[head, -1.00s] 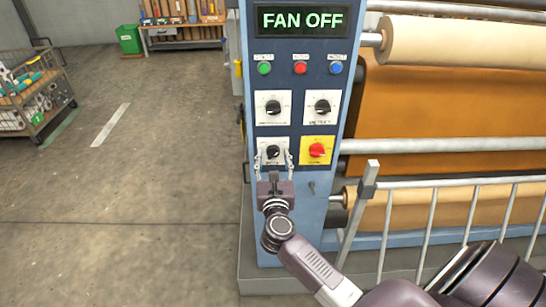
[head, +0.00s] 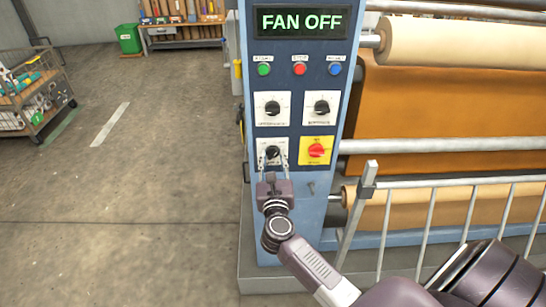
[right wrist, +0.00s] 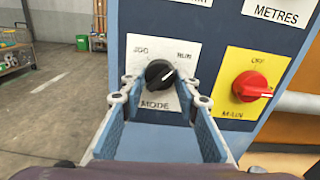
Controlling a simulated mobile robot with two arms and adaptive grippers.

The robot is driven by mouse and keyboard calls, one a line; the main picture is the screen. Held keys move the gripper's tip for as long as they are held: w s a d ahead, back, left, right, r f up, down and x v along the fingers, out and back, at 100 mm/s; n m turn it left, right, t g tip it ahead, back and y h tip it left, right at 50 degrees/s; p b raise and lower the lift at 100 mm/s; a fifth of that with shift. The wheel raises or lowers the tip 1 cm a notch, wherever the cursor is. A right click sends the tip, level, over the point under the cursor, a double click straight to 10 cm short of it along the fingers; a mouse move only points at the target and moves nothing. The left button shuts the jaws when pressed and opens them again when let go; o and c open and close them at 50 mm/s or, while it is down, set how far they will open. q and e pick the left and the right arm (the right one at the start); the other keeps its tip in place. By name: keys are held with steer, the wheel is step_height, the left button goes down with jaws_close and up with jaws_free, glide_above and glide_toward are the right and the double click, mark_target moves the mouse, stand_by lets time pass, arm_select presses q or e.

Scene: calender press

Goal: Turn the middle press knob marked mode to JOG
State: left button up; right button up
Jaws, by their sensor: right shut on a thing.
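The black mode knob (right wrist: 160,74) sits on a white plate (right wrist: 186,45) marked MODE below, JOG at upper left and RUN at upper right. Its pale pointer line slants to the upper right, toward RUN. In the head view the mode knob (head: 272,152) is the lower left one on the blue press panel (head: 290,88). My right gripper (head: 273,162) comes from below, with a finger on each side of the knob, shut on it. The right wrist view shows both fingertips (right wrist: 160,91) beside the knob's lower part. My left gripper is out of view.
A red knob on a yellow plate (right wrist: 252,86) is close on the right. Two more dials and three buttons sit above, under a display reading FAN OFF (head: 300,21). A metal railing (head: 430,220) stands at right before the rolls.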

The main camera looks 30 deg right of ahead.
steer(key=n+p, duration=0.3)
steer(key=n, duration=0.1)
steer(key=shift+r, duration=0.15)
steer(key=n+p, duration=0.3)
steer(key=n, duration=0.1)
steer(key=shift+n+p, duration=0.3)
steer(key=n+p, duration=0.2)
steer(key=n, duration=0.2)
steer(key=shift+n+p, duration=1.2)
steer(key=shift+n, duration=1)
steer(key=o, duration=1.2)
steer(key=shift+c, duration=0.2)
steer(key=v, duration=1.2)
